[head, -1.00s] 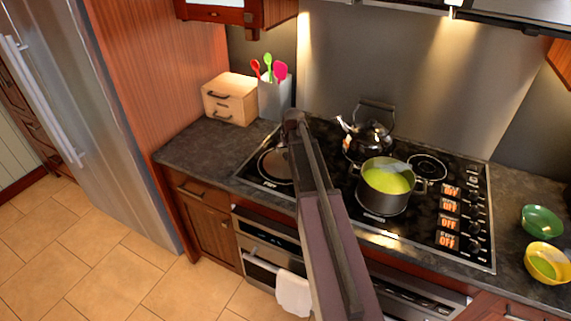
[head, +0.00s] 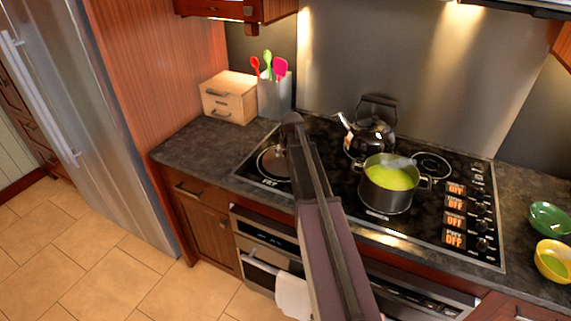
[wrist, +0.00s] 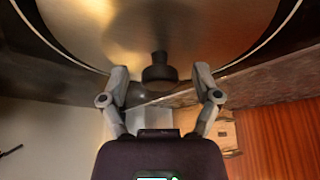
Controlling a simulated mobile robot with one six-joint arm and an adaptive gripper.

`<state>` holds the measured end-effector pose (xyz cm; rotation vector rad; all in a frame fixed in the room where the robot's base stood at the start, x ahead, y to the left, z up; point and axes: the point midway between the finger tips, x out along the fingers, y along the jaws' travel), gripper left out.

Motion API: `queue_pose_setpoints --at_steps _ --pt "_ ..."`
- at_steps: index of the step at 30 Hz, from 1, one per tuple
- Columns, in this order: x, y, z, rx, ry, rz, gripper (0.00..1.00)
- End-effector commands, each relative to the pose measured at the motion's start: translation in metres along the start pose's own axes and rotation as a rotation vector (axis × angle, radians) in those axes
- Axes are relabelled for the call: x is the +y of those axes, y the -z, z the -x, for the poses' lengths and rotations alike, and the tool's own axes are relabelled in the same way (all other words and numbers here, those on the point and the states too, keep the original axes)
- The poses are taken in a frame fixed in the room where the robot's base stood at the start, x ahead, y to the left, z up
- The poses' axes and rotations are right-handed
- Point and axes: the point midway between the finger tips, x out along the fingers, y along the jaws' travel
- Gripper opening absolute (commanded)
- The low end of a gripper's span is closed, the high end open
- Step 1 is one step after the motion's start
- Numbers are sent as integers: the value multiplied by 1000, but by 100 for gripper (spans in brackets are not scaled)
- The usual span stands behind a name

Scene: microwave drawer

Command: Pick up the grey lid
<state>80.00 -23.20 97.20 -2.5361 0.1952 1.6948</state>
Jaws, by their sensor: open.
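The grey lid (wrist: 205,28) fills the top of the wrist view as a shiny metal disc with a dark knob (wrist: 158,70). In the head view the lid (head: 271,161) lies on the cooktop's left burner, partly hidden by my arm. My gripper (wrist: 160,70) is open and empty. In the wrist view its fingers stand on either side of the knob, apart from it; I cannot tell how far off in depth it is. The fingers are hidden behind my arm in the head view.
A pot of green soup (head: 389,190) and a black kettle (head: 370,135) stand on the cooktop right of my arm. A wooden box (head: 229,97) and a utensil holder (head: 274,96) stand behind left. Green (head: 549,219) and yellow (head: 552,262) bowls sit far right.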

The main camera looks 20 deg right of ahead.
Motion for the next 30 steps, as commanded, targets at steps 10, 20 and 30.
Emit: queue_pose_setpoints --at_steps 10,20,30 --pt "0 0 0 0 0 0 81" --pt "0 0 0 0 0 0 54" --pt "0 0 0 0 0 -1 0"
